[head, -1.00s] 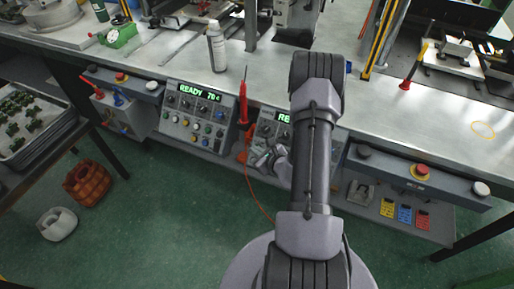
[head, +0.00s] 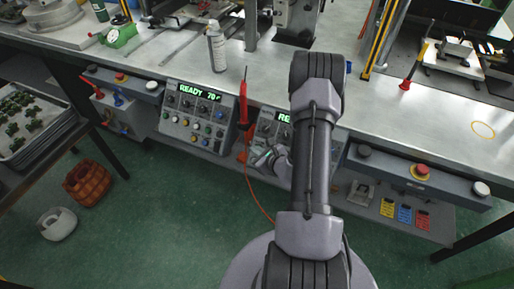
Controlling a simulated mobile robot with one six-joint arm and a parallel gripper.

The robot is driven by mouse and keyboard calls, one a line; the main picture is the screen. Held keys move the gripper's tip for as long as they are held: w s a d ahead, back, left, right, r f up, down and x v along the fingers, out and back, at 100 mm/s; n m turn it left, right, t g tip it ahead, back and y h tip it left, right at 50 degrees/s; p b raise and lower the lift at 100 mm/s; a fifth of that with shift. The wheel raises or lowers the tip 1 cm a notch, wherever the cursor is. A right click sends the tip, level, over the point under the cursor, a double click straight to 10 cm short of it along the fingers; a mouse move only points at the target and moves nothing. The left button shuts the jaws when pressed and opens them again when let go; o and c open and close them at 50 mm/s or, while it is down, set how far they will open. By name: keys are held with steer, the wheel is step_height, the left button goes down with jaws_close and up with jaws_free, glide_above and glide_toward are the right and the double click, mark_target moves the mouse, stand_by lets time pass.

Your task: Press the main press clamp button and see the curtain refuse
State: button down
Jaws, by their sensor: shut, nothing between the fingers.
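My gripper (head: 259,158) is shut and empty. It is in front of the lower part of the right control panel (head: 265,130), whose green display shows "RE" before my arm cuts it off. My arm hides much of that panel, and I cannot tell which button on it is the clamp button or whether the fingertips touch the panel. The left control panel (head: 196,118) reads "READY 70" in green and has several knobs and coloured buttons. A yellow-and-black upright post (head: 383,45) stands on the bench at the right. No refusal message is readable.
A red probe-like tool (head: 243,102) with an orange cord hangs just left of the right panel. A red emergency button (head: 420,171) sits on the bench's front rail. A spray can (head: 216,48) stands on the bench. Green floor is open in front.

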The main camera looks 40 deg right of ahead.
steer(key=shift+w+d+f, duration=0.1)
steer(key=shift+d+f, duration=0.15)
steer(key=shift+d, duration=0.05)
steer(key=shift+w+d+f+b, duration=0.1)
steer(key=shift+d+f+b, duration=0.2)
steer(key=shift+b, duration=0.15)
stand_by(0.5)
steer(key=shift+a+r, duration=0.1)
steer(key=shift+s+a+r+p, duration=0.2)
steer(key=shift+a+r+p, duration=0.1)
steer(key=shift+a+r, duration=0.25)
steer(key=shift+s+a+r+p, duration=0.45)
steer(key=shift+a+r, duration=0.35)
steer(key=shift+a, duration=0.1)
steer(key=shift+s+a+r+p, duration=0.3)
steer(key=shift+a+r+p, duration=0.15)
steer(key=shift+a+r, duration=0.35)
